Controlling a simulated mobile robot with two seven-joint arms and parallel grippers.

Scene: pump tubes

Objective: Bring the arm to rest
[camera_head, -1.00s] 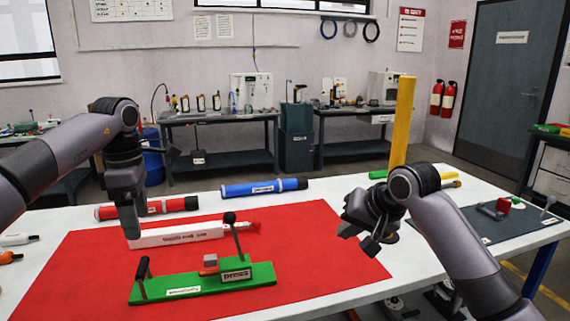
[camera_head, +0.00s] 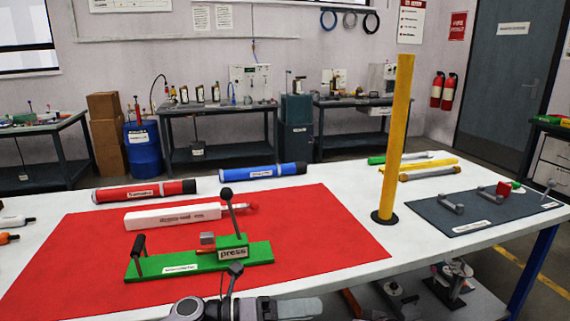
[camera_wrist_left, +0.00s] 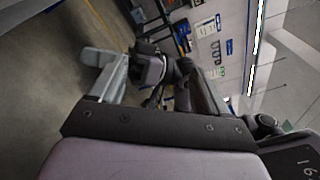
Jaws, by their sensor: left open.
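My left gripper (camera_wrist_left: 124,66) shows in the left wrist view with its fingers apart and nothing between them. In the head view, only grey and dark parts of my arm show at the bottom edge, in front of the green press. No gripper is over the table's objects. My right gripper cannot be made out. The green press (camera_head: 190,263), with its black-knobbed lever, stands on the red mat (camera_head: 330,240). A white box-like piece with a red end (camera_head: 165,217) lies behind it.
A red tube (camera_head: 140,191) and a blue tube (camera_head: 262,171) lie at the back of the white table (camera_head: 330,176). A tall yellow post (camera_head: 395,130) stands upright on the right.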

